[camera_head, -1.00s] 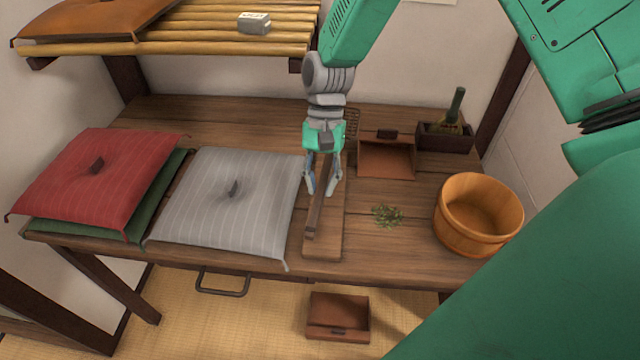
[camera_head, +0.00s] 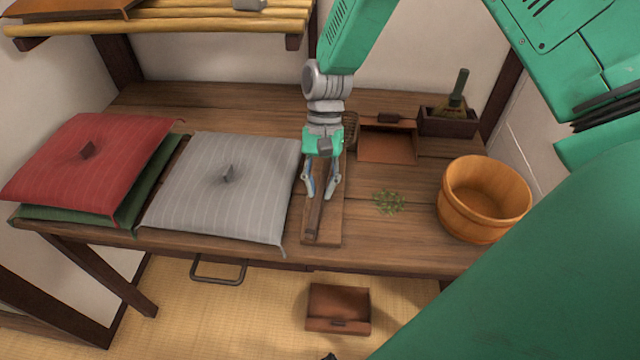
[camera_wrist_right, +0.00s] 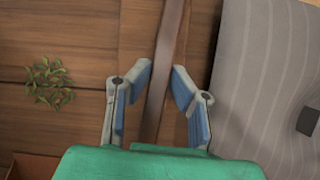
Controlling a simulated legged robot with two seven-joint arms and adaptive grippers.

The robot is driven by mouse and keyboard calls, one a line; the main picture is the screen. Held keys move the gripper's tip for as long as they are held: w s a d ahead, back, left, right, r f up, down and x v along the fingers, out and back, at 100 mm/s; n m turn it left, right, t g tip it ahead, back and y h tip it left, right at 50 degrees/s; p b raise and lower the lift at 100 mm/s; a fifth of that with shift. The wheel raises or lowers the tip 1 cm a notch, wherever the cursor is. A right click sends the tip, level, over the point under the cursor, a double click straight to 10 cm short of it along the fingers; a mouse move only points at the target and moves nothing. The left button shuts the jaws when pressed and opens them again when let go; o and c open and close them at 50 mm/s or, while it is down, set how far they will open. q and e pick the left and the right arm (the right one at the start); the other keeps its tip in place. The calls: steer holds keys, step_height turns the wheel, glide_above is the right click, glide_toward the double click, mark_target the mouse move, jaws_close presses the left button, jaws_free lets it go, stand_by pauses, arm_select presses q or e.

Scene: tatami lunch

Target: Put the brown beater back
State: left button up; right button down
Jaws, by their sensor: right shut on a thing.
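In the right wrist view, the beater (camera_wrist_right: 168,65) runs as a dark strip between the blue finger pads of the gripper (camera_wrist_right: 162,78). The beater lies along, on or just over, a flat wooden board (camera_head: 335,226) on the table; I cannot tell whether they touch. My left gripper is not in view.
A grey striped cushion (camera_head: 205,205) lies close left of the board, red (camera_head: 110,150) and green (camera_head: 128,208) cushions further left. Another box (camera_head: 340,296) is on the floor.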

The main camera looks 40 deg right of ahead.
steer(key=c, duration=1.4)
jaws_free()
steer(key=shift+o, duration=0.2)
steer(key=shift+r, duration=0.1)
steer(key=v, duration=1.1)
steer(key=shift+w+d+r, duration=0.2)
steer(key=shift+w+r, duration=0.05)
steer(key=shift+r, duration=0.05)
steer(key=shift+f, duration=0.1)
